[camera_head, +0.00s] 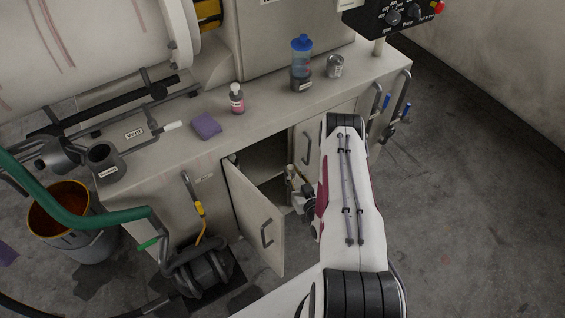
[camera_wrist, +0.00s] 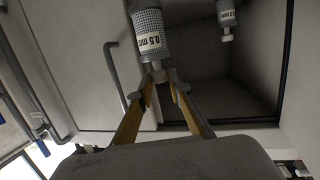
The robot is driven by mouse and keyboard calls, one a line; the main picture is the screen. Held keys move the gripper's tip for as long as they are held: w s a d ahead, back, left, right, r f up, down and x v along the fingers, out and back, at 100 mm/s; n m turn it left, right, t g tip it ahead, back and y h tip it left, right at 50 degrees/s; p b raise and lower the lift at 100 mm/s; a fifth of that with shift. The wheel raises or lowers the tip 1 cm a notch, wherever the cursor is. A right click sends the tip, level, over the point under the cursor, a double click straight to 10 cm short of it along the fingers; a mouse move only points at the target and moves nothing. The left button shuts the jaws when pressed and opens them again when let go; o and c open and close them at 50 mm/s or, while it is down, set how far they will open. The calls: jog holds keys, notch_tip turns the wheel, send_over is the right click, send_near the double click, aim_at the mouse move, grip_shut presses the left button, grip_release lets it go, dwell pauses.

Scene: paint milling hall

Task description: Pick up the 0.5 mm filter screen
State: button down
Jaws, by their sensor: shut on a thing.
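The 0.5 mm filter screen (camera_wrist: 148,22) is a grey mesh cylinder with a white label and a pale narrow end piece. It shows at the top of the wrist view, its upper end cut off by the frame. My gripper (camera_wrist: 161,78) is shut on the narrow end piece, which sits between the two fingertips. A second, similar cylinder (camera_wrist: 227,17) is to the right inside the cabinet; its label is hard to read. In the head view my gripper (camera_head: 297,188) is by the cabinet opening, partly hidden by my arm.
The cabinet door (camera_head: 254,220) stands open to the left of my gripper. The bench top (camera_head: 265,112) above carries a blue-capped bottle (camera_head: 301,65), a metal can (camera_head: 335,66), a small pink-labelled bottle (camera_head: 236,98) and a purple sponge (camera_head: 206,126). Floor at right is clear.

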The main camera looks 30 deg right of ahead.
jog(key=s+d, duration=0.2)
jog(key=s, duration=0.9)
jog(key=shift+s+d, duration=0.1)
